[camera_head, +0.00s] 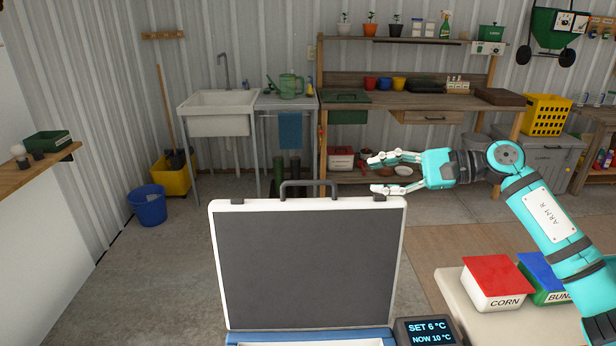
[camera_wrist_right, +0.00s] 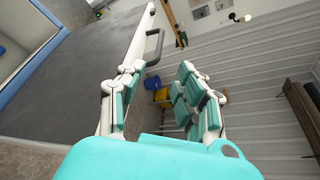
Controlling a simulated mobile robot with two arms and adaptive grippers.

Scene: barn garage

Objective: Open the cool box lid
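The cool box lid (camera_head: 310,265) stands upright in the head view, with a dark inner panel, white rim and a grey handle (camera_head: 308,184) on its top edge. Below it, a strip of the blue cool box body (camera_head: 310,337) shows at the bottom edge. My right gripper (camera_head: 382,174) is open at the lid's top right corner, fingers pointing left. In the right wrist view, the fingers (camera_wrist_right: 160,85) are apart, and the lid's panel (camera_wrist_right: 90,75) and rim lie at the left, behind one finger. I cannot tell whether that finger touches the rim. My left gripper is out of view.
A display (camera_head: 426,331) beside the box reads SET 6 °C, NOW 10 °C. Red-lidded CORN (camera_head: 493,280) and blue-lidded BUNS (camera_head: 543,278) containers sit on the counter at right, below my right arm. A sink, blue bucket (camera_head: 148,205) and workbench stand at the back; the floor at left is clear.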

